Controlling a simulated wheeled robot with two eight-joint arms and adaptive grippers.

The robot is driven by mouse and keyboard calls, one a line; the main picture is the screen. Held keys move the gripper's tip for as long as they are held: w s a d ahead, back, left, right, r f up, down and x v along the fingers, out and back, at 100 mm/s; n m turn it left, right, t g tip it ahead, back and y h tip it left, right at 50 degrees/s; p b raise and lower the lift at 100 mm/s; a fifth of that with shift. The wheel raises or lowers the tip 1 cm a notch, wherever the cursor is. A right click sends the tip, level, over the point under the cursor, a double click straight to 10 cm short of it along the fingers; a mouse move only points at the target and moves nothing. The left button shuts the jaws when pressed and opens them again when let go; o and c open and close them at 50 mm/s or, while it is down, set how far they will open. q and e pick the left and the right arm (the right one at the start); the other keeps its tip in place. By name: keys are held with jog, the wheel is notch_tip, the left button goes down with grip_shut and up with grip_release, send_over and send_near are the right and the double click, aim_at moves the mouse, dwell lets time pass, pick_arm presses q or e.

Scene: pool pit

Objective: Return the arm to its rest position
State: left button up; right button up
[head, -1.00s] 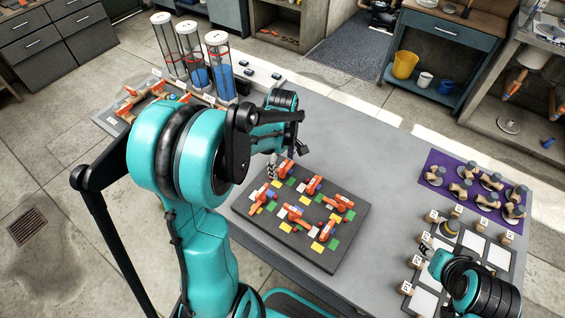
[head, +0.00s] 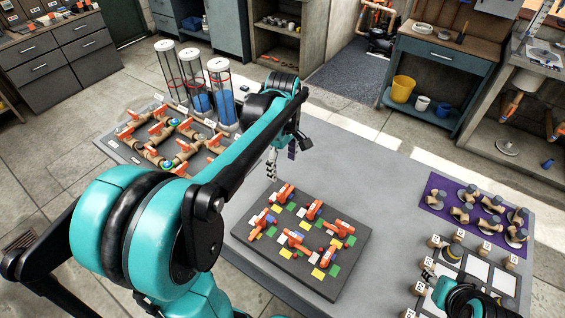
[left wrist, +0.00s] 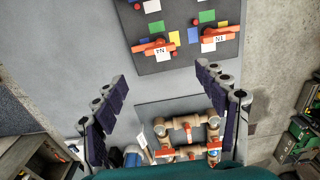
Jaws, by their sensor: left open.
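My left gripper (head: 282,158) hangs above the grey table (head: 352,168), behind the dark board (head: 340,284). In the left wrist view its two fingers (left wrist: 160,108) are spread wide with nothing between them. Several orange-handled valves (head: 293,238) lie on the board among coloured squares; part of the board shows at the top of the left wrist view (left wrist: 180,62). My left arm crosses the head view from the lower left. My right gripper (head: 440,288) is at the lower right by the white-squared tray; its jaws are too small to read.
Three clear cylinders (head: 222,92), some with blue contents, stand at the back left beside a pipe assembly (head: 172,138). A purple mat (head: 433,196) with several fittings lies at the right. Numbered blocks (head: 485,246) edge the tray. The table's middle is clear.

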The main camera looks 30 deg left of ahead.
pick_arm(q)
jog(key=shift+r, duration=0.15)
dwell(0.4)
jog(key=s+d+f+m+t, duration=0.1)
jog(key=s+d+m+t, duration=0.1)
jog(key=m, duration=0.3)
jog(key=s+d+f+m+t+b, duration=0.1)
jog(key=s+d+m+t, duration=0.1)
jog(key=s+d+m, duration=0.3)
jog(key=s+d+f+m+t+b, duration=0.1)
jog(key=s+d+m+t, duration=0.2)
jog(key=m, duration=0.4)
jog(key=shift+s+d+f, duration=0.25)
jog(key=shift+s+d, duration=0.05)
jog(key=shift+s, duration=0.35)
